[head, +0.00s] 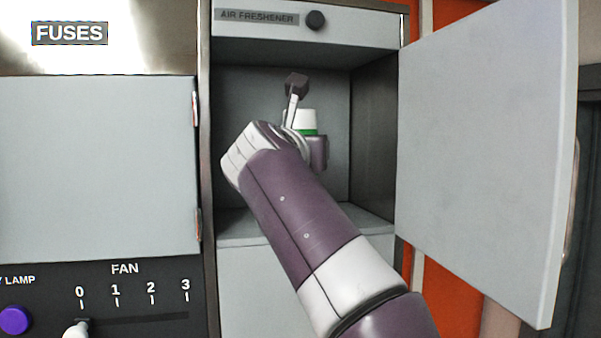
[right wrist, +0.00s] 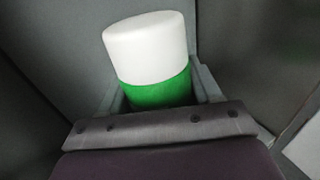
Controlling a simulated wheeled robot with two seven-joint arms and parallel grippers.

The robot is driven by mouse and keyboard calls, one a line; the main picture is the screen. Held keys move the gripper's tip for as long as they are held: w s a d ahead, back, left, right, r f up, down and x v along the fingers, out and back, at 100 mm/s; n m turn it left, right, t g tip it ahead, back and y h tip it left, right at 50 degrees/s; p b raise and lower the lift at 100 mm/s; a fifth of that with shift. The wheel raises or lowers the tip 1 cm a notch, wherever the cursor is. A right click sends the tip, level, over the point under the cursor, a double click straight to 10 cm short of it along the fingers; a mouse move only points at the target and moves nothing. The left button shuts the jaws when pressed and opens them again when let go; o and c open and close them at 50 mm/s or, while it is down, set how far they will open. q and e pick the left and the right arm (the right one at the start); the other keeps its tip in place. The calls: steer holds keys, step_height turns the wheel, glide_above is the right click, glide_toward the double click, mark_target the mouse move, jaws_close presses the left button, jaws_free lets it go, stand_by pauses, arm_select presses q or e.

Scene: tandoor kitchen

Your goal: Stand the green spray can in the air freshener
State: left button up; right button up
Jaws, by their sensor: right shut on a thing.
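The green spray can has a white cap (head: 304,119) and a green body (head: 309,132). It looks roughly upright inside the open air freshener compartment (head: 237,115). In the right wrist view the can (right wrist: 155,92) stands between the fingers of my right gripper (right wrist: 160,98), which is shut on it. My right arm reaches into the compartment from below and hides the can's lower part in the head view. The can's base is hidden in both views, so I cannot tell whether it touches the compartment floor (head: 245,228). My left gripper is not in view.
The compartment's grey door (head: 480,140) stands open at the right. A grey panel (head: 95,165) and the fan slider panel (head: 130,300) lie at the left.

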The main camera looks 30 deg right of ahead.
steer(key=f, duration=0.4)
steer(key=shift+s+a, duration=0.2)
steer(key=shift+s, duration=0.2)
steer(key=shift+w+d+f, duration=0.2)
steer(key=shift+w+d, duration=0.05)
steer(key=shift+w, duration=0.2)
steer(key=shift+w+d+f, duration=0.2)
steer(key=shift+w+d, duration=0.05)
steer(key=shift+w, duration=0.15)
steer(key=shift+s+a+f, duration=0.15)
steer(key=shift+s+a, duration=0.2)
steer(key=shift+s, duration=0.1)
steer(key=o, duration=1.1)
steer(key=shift+o, duration=0.5)
steer(key=shift+w+d, duration=0.2)
steer(key=shift+w, duration=0.05)
steer(key=shift+s+a+r, duration=0.1)
steer(key=shift+a+r, duration=0.05)
steer(key=shift+r, duration=0.1)
steer(key=b+v, duration=0.2)
steer(key=v, duration=0.1)
steer(key=shift+s+a+f+b, duration=0.15)
steer(key=shift+a+f+b, duration=0.15)
steer(key=shift+f, duration=0.1)
steer(key=b+v, duration=0.3)
steer(key=v, duration=0.5)
steer(key=shift+s+r, duration=0.25)
steer(key=shift+r, duration=0.15)
